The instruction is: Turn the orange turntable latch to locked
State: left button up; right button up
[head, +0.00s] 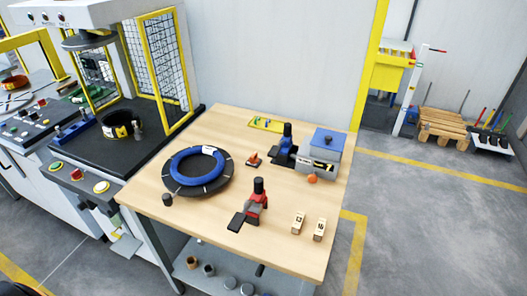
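The turntable (184,190) is a flat black disc with pale marks, lying on the wooden table. A blue coil (196,155) with a white label lies flat on it. Just right of the disc, a small orange-red piece (254,158) sits on the tabletop, close to the rim; it looks like the latch, but it is too small to tell its position. A round orange knob (312,178) is at the front of a grey box with a blue top (318,152). Neither of my grippers shows in the head view.
A red and black tool (257,203) and a blue and black tool (285,147) stand on the table (190,242). A small black cylinder (167,200) stands front left. A yellow-framed machine (110,70) stands left.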

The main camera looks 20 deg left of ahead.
aim_at(253, 159)
jog(key=j+z, duration=0.25)
jog(key=j, duration=0.45)
jog(key=j+z, duration=0.25)
jog(key=j, duration=0.4)
